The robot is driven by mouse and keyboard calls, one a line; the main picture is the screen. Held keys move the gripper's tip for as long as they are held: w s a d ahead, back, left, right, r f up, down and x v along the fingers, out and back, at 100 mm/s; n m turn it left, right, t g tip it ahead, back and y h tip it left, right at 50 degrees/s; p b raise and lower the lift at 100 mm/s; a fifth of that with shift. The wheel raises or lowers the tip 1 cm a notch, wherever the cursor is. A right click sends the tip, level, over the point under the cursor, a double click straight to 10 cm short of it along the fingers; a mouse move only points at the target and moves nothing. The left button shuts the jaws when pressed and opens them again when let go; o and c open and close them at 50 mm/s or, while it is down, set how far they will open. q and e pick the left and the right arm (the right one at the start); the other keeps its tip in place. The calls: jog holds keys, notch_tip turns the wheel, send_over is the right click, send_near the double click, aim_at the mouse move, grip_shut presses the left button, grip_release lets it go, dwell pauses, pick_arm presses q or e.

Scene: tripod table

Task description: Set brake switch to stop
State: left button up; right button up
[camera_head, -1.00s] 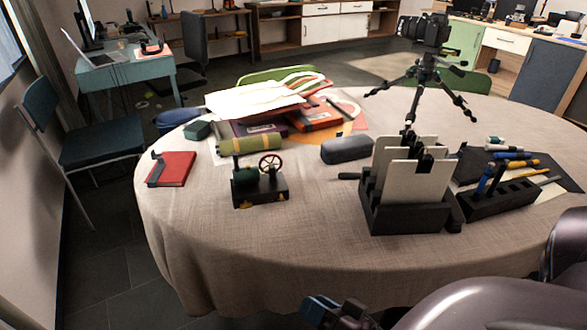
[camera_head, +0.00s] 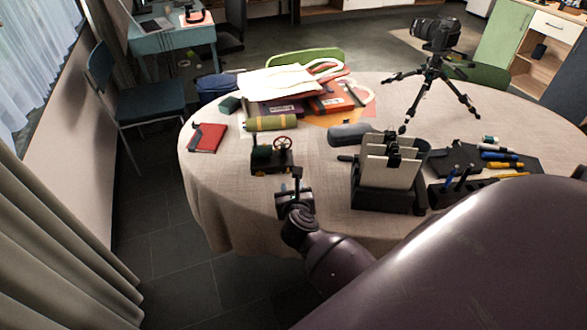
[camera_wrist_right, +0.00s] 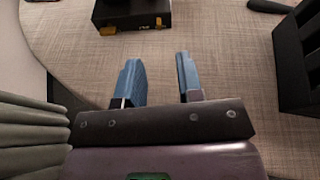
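My left gripper is not in view.
A black file rack (camera_head: 385,198) with pale panels stands right of the gripper. A red notebook (camera_head: 208,138), a green roll (camera_head: 271,123) and a grey case (camera_head: 351,133) lie around the machine. The tripod (camera_head: 432,84) stands behind. Tablecloth (camera_head: 222,185) left of the machine is bare.

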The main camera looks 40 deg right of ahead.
aim_at(288, 172)
jog(key=shift+w+a+f+m+g, duration=0.1)
jog(key=shift+w+f+m+g, duration=0.1)
jog(key=shift+m+g, duration=0.35)
jog(key=shift+w+f, duration=0.1)
jog(key=b+x, duration=0.1)
jog(key=x, duration=0.8)
jog(key=shift+w+f+b, duration=0.1)
jog(key=shift+w+b, duration=0.15)
jog(key=shift+b, duration=0.05)
jog(key=shift+w+d+f, duration=0.15)
jog(key=shift+w+d, duration=0.15)
jog(key=shift+w, duration=0.1)
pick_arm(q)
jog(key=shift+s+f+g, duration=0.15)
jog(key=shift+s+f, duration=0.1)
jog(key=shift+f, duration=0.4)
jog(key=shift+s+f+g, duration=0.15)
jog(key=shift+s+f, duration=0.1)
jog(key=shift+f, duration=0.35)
pick_arm(e)
jog(key=shift+c, duration=0.3)
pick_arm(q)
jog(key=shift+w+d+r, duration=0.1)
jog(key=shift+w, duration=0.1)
pick_arm(e)
grip_shut()
